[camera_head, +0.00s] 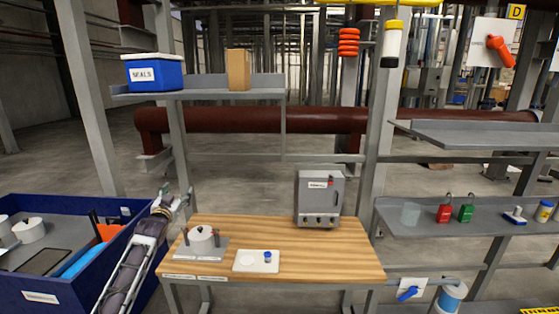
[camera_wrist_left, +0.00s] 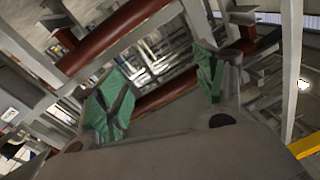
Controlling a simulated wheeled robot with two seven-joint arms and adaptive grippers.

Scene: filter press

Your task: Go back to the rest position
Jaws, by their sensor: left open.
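My left gripper (camera_head: 174,195) is raised at the left end of the wooden bench (camera_head: 315,262), beside the blue bin. Its arm comes up from the bottom left. In the left wrist view its two green-padded fingers (camera_wrist_left: 160,88) stand wide apart with nothing between them. Beyond them are only racks and a dark red pipe. In the head view, a white round pot (camera_head: 201,235) sits on a grey plate at the bench's left. A white tray (camera_head: 256,261) with a small blue-capped item lies to its right. My right gripper is not in view.
A blue bin (camera_head: 40,297) with several items stands at the left. A grey box (camera_head: 319,198) stands at the bench's back. A blue SEALS box (camera_head: 153,72) and a cardboard box (camera_head: 239,69) are on the upper shelf. A right shelf (camera_head: 480,222) holds padlocks. The bench's front right is clear.

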